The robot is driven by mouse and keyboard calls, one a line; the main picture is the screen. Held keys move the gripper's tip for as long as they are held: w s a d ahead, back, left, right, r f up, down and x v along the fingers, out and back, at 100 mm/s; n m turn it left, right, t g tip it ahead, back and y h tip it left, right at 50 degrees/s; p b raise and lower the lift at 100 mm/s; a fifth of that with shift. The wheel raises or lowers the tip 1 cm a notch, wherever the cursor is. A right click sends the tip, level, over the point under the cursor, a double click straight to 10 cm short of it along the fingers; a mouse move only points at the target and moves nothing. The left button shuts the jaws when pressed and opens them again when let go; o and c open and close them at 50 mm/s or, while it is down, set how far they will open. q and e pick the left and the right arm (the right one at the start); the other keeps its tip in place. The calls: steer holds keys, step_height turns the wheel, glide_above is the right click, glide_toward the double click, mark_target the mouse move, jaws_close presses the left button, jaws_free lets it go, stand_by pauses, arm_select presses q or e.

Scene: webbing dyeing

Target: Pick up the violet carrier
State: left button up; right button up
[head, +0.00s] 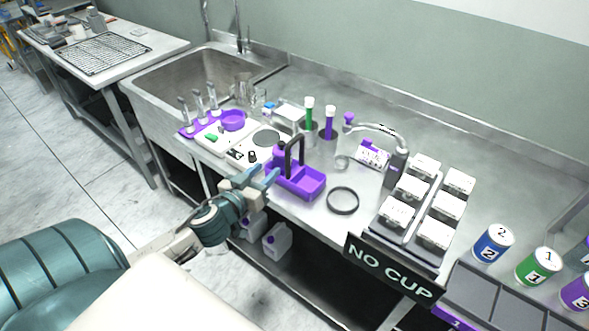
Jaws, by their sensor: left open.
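The violet carrier (311,186) is a purple open box with a black arched handle (290,152). It stands upright near the front edge of the steel counter, in the middle of the head view. My left gripper (262,178) is open, just left of the carrier at the counter's front edge. Its fingertips are close to the carrier's left end and partly overlap it in the picture. I cannot tell whether they touch it. Nothing shows between the fingers. My right gripper is out of view.
A black ring (342,201) lies right of the carrier, and a white hotplate (245,150) stands left. A rack of white-lidded boxes (408,214), a "NO CUP" sign (390,269) and numbered cans (493,243) are at right.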

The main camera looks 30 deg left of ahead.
mark_target(289, 144)
arm_select(q)
steer(key=shift+m+t+h, duration=0.4)
steer(key=shift+t+h, duration=0.1)
steer(key=shift+h, duration=0.4)
steer(key=w+r, duration=0.1)
steer(key=w+d+r+p, duration=0.1)
steer(key=w, duration=0.1)
steer(key=w+r+p, duration=0.1)
steer(key=shift+w+d+r, duration=0.35)
steer(key=shift+w+d, duration=0.05)
steer(key=shift+w+f+p, duration=0.1)
steer(key=shift+w+p, duration=0.35)
steer(key=shift+w, duration=0.25)
steer(key=shift+w+p, duration=0.4)
steer(key=w+p, duration=0.1)
steer(key=w, duration=0.2)
steer(key=shift+r, duration=0.2)
steer(key=shift+w+d, duration=0.1)
steer(key=shift+w, duration=0.65)
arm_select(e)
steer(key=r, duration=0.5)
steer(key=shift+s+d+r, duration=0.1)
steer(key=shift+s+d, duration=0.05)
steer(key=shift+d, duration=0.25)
